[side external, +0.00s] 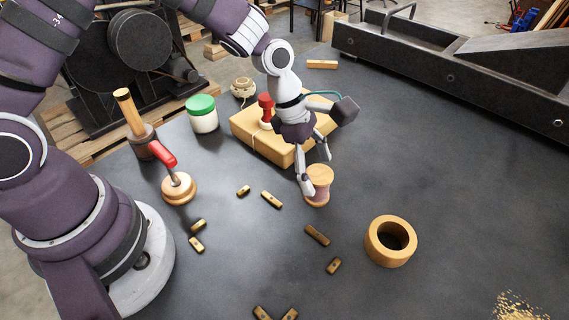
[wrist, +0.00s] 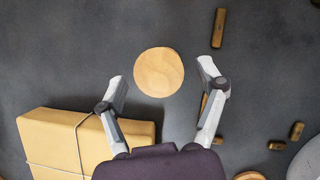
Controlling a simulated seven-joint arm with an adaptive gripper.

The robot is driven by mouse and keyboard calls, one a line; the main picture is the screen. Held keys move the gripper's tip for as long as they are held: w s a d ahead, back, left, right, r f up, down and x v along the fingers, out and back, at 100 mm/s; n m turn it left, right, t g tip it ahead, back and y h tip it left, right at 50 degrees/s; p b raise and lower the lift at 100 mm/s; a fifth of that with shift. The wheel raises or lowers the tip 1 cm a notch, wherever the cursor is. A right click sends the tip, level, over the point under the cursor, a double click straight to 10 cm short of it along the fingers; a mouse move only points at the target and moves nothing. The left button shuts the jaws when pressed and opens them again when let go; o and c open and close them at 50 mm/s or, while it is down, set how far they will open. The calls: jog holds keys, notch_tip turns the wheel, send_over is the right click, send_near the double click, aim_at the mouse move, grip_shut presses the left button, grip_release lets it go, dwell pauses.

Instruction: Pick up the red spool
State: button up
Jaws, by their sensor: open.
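A spool (side external: 319,186) stands upright on the dark table, with pale wooden ends and a brownish-red waist. In the wrist view its round wooden top (wrist: 159,72) lies between and slightly beyond the fingertips, and its waist is hidden. My gripper (side external: 315,169) is open and points down at the spool, with one finger partly in front of it in the side view. In the wrist view my gripper (wrist: 161,76) has a finger on either side of the spool top, with gaps on both sides. I cannot tell the exact fingertip height.
A tied tan parcel (side external: 265,146) sits just behind my gripper, with a red-topped object (side external: 265,108) on it. A wooden ring (side external: 391,241) stands to the right. A red-handled stamp (side external: 178,187), a mallet (side external: 134,122) and a green-lidded jar (side external: 202,114) are left. Several small brass blocks lie around.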

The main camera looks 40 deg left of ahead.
aim_at(317, 173)
jog(key=x, duration=0.3)
jog(key=shift+f, duration=0.35)
jog(key=c, duration=1.1)
